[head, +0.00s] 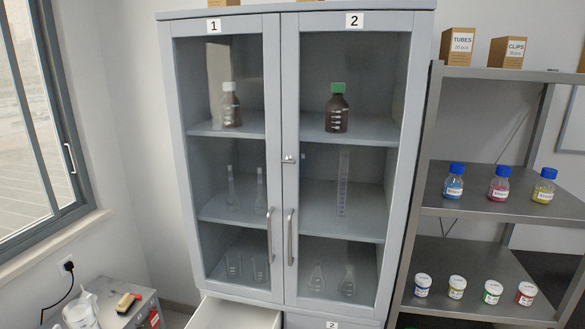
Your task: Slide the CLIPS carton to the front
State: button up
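The CLIPS carton (507,53) is a small brown box with a white label. It stands on the top shelf (500,75) of the grey metal rack at the right, to the right of the TUBES carton (458,46) and apart from it. Its labelled side faces me. My gripper is not in the head view.
A grey glass-door cabinet (290,150) stands left of the rack, doors shut, with an open drawer (235,314) below. Blue-capped bottles (499,184) and several small jars (457,287) stand on the lower shelves. A side table (120,303) is at the lower left.

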aim_at(506, 52)
jog(key=u, duration=1.25)
jog(key=z, duration=2.15)
